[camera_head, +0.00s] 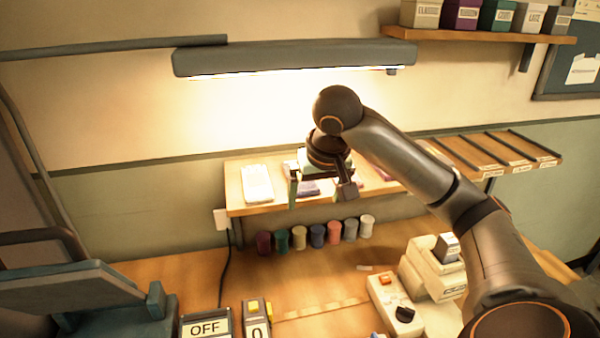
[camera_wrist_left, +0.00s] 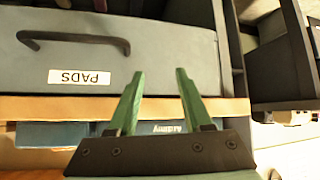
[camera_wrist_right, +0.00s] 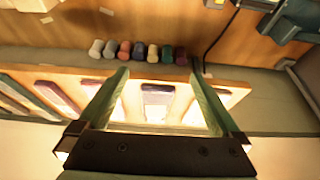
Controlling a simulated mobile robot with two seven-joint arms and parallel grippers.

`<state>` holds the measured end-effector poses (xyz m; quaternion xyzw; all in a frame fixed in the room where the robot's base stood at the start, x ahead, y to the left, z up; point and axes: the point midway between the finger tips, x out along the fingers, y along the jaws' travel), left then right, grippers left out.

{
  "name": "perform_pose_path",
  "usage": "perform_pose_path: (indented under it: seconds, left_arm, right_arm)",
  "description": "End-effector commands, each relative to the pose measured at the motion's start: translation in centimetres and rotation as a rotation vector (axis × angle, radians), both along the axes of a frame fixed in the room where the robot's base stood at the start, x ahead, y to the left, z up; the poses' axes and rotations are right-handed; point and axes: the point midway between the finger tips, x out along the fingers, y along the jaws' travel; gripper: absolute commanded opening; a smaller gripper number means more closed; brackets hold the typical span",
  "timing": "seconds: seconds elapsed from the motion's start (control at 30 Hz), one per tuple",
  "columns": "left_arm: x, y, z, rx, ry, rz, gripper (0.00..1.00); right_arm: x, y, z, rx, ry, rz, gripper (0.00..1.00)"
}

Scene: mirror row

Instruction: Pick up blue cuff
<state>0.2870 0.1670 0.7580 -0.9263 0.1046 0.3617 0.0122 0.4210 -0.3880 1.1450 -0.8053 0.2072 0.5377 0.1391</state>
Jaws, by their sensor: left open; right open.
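My right gripper (camera_head: 320,188) is over the low wooden shelf (camera_head: 235,212) at the back, its jaws pointing down. It is open and empty. In the right wrist view a dark purple-blue piece on a pale card (camera_wrist_right: 157,97) lies between its fingers. I cannot tell for sure whether this is the blue cuff. Other cards with dark, purple and reddish pieces (camera_wrist_right: 55,95) lie in a row beside it. In the head view the arm and gripper hide part of this row. My left gripper (camera_wrist_left: 160,73) is open and empty near a grey drawer labelled PADS (camera_wrist_left: 150,50).
Several coloured spools (camera_head: 318,236) stand on the wooden table before the shelf. A cream machine (camera_head: 432,270) and a switch box (camera_head: 393,305) are at the right. An OFF sign (camera_head: 206,326) is at the front. A lamp (camera_head: 295,60) hangs above.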

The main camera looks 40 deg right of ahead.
Motion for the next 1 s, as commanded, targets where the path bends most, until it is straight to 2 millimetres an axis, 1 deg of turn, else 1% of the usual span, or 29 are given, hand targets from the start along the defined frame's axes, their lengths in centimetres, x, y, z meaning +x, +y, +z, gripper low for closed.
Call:
perform_pose_path:
  seconds: [0.2,0.3,0.4,0.63,0.9,0.97,1.0]
  left_arm:
    - [-0.2,0.0,-0.1,0.001,0.004,0.0,0.5]
    - [-0.2,0.0,0.1,0.001,0.004,0.001,0.5]
    - [-0.2,0.1,0.1,0.001,0.004,0.001,0.5]
    - [-0.2,0.1,0.5,0.001,0.004,0.001,0.5]
    - [-0.2,0.1,1.6,0.001,0.004,0.001,0.5]
    - [-0.2,0.1,1.7,0.001,0.004,0.001,0.5]
    - [-0.2,0.1,1.8,0.001,0.004,0.001,0.5]
  right_arm:
    - [3.2,-1.6,0.0,0.005,0.0,0.0,1.0]
    - [4.4,-2.3,0.1,0.004,0.001,-0.001,1.0]
    - [5.2,-2.8,0.1,0.003,0.001,0.001,1.0]
    - [6.3,-3.4,0.1,0.001,0.002,0.0,1.0]
    - [9.4,-5.1,0.2,0.002,0.002,-0.001,1.0]
    - [9.9,-5.4,0.1,0.001,0.002,-0.001,1.0]
    - [10.0,-5.5,-0.3,0.0,0.003,0.001,1.0]
